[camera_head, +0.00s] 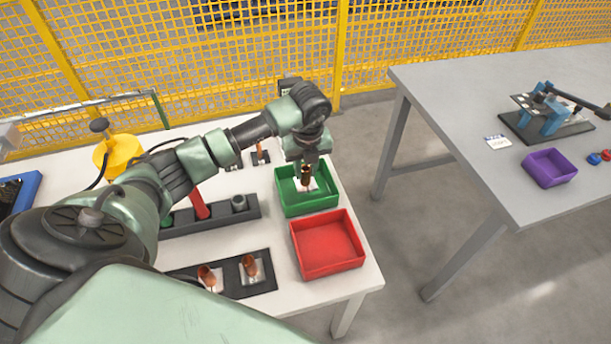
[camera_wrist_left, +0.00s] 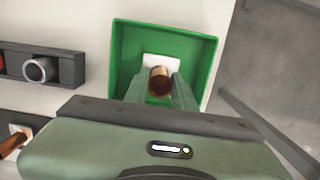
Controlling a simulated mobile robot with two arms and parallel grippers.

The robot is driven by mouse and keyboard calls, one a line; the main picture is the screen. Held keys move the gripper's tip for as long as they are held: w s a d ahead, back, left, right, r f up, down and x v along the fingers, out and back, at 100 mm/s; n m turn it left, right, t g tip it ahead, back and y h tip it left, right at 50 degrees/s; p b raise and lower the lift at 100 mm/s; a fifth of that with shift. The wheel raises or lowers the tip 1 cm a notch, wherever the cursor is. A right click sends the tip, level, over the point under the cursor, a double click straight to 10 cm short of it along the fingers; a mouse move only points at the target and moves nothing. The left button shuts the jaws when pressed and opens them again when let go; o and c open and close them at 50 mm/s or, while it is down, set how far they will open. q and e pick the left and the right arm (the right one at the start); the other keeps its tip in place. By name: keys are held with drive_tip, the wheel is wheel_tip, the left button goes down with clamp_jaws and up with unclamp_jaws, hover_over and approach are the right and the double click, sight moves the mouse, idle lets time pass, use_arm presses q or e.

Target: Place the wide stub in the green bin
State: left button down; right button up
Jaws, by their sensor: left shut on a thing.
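The green bin (camera_head: 324,206) stands on the white table near its right edge, and it also fills the upper middle of the left wrist view (camera_wrist_left: 121,55). My left gripper (camera_head: 306,168) is over the bin and points down. It is shut on a copper stub (camera_head: 307,180), which shows between the fingers in the left wrist view (camera_wrist_left: 160,80). The stub is held upright inside the bin's outline; I cannot tell whether it touches the floor. A white patch (camera_wrist_left: 162,62) lies behind the stub on the bin's floor. My right gripper is out of view.
A red bin (camera_head: 328,245) sits just in front of the green bin. Copper pieces (camera_head: 250,266) stand in a dark holder to its left. A dark rack (camera_head: 232,218) lies left of the green bin. A grey table with a purple bin (camera_head: 549,168) is across a floor gap.

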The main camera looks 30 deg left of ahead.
sight(306, 178)
use_arm(q)
wheel_tip(306, 178, down, 3)
drive_tip(key=shift+f, duration=0.15)
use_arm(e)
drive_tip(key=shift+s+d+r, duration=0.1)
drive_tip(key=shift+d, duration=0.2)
use_arm(q)
drive_tip(key=shift+f, duration=0.15)
drive_tip(key=c, duration=1.2)
unclamp_jaws()
drive_tip(key=shift+o, duration=0.2)
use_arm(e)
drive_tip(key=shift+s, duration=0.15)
